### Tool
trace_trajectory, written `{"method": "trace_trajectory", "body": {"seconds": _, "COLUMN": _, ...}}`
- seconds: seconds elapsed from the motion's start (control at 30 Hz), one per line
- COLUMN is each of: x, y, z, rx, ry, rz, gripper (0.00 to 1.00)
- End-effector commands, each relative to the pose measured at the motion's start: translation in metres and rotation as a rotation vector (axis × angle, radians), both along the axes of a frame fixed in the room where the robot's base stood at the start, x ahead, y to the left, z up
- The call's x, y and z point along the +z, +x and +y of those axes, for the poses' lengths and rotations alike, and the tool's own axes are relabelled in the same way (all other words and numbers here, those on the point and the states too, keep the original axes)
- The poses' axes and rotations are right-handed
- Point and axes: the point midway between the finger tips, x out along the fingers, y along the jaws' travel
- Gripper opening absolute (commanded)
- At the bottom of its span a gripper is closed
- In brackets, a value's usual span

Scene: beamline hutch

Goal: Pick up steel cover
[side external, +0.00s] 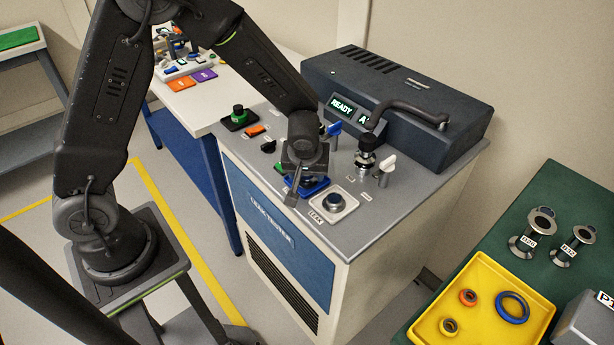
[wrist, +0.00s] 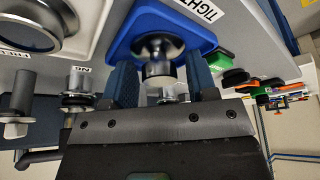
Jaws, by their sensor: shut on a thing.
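The steel cover (wrist: 158,46) is a round silvery piece with a narrower stem, at the blue square pad (wrist: 205,38) marked TIGHT. In the wrist view my gripper (wrist: 160,84) has a blue finger on each side of the stem and is shut on it. In the side view my gripper (side external: 304,178) points down over the blue pad (side external: 318,187) on the grey bench top, and hides most of the cover. I cannot tell whether the cover touches the pad or is just above it.
A white pad (side external: 348,201) with a round steel port sits close in front. Valves with a black knob (side external: 367,142) and a white handle (side external: 388,162) stand to the right. A dark READY console (side external: 400,85) stands behind. A yellow tray (side external: 485,262) with rings lies on the green table.

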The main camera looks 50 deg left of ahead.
Motion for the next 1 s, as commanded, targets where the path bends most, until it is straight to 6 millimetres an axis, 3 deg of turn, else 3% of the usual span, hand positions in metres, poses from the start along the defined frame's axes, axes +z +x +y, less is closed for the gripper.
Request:
{"method": "trace_trajectory", "body": {"seconds": 0.37, "x": 0.008, "y": 0.001, "z": 0.000, "rx": 0.000, "ry": 0.000, "rz": -0.003, "gripper": 0.28}}
{"method": "trace_trajectory", "body": {"seconds": 0.6, "x": 0.044, "y": 0.001, "z": 0.000, "rx": 0.002, "ry": 0.000, "rz": -0.009, "gripper": 0.28}}
{"method": "trace_trajectory", "body": {"seconds": 1.0, "x": 0.093, "y": -0.037, "z": 0.079, "rx": 0.008, "ry": 0.001, "rz": -0.006, "gripper": 0.28}}
